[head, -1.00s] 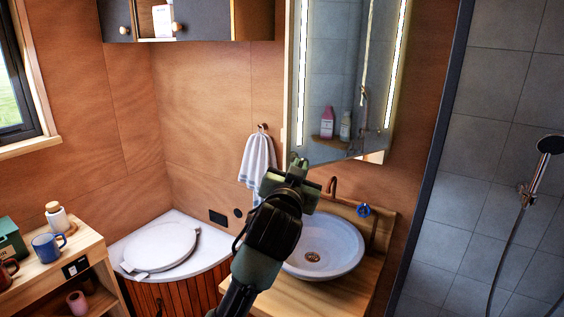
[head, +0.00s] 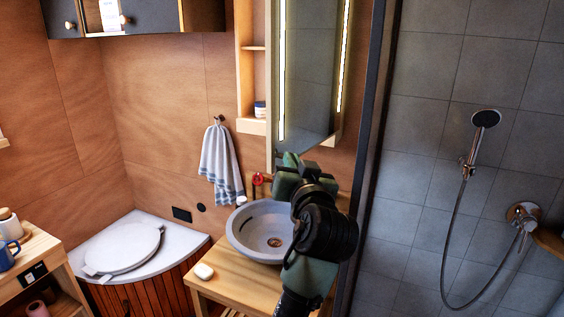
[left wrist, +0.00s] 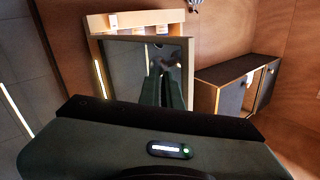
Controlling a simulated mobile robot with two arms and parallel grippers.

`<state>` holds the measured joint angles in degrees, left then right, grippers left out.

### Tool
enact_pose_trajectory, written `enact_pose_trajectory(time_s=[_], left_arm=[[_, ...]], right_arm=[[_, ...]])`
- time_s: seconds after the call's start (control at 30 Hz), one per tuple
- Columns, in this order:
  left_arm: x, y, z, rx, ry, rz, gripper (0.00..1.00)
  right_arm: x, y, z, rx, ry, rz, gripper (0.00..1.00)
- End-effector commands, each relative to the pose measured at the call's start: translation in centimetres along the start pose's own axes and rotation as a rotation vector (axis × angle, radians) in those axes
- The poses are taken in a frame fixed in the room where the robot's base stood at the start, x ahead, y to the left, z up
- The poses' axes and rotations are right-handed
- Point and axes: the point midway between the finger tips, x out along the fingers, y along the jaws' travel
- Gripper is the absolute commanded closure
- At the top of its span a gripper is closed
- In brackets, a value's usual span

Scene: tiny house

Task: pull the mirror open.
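The mirror (head: 309,75) is a tall panel with lit strips down both sides. It stands swung out from the wall, with a gap at its left side showing wooden shelves (head: 247,62) behind it. The mirror also shows in the left wrist view (left wrist: 126,62), tilted out from the shelf box. My left gripper (head: 292,160) is at the mirror's lower edge, near the lower left corner. I cannot tell whether it touches the mirror. Its fingers are small and partly hidden, so their opening is unclear. My right gripper is in neither view.
A striped towel (head: 219,163) hangs to the left. A dark wall cabinet (head: 160,15) is at upper left. The tiled shower (head: 440,140) is right.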

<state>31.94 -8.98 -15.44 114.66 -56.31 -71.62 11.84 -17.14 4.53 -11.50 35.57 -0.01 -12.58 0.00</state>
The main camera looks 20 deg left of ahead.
Motion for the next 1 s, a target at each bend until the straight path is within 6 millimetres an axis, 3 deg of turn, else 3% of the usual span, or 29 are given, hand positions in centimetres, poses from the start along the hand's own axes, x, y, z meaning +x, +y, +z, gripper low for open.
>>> enact_pose_trajectory(time_s=[0.03, 0.2, 0.37, 1.0], left_arm=[[0.03, 1.08, -0.57, -0.002, 0.017, 0.03, 1.0], [0.05, 1.05, -0.58, -0.002, 0.018, 0.03, 1.0], [0.08, 1.01, -0.53, -0.001, 0.017, 0.028, 0.54], [0.13, 1.01, -0.18, 0.003, 0.011, 0.028, 0.54]], right_arm=[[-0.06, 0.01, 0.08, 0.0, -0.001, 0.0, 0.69], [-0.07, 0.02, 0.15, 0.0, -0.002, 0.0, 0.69], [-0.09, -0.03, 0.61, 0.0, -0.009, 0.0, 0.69], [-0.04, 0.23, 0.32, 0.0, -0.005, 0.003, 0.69]])
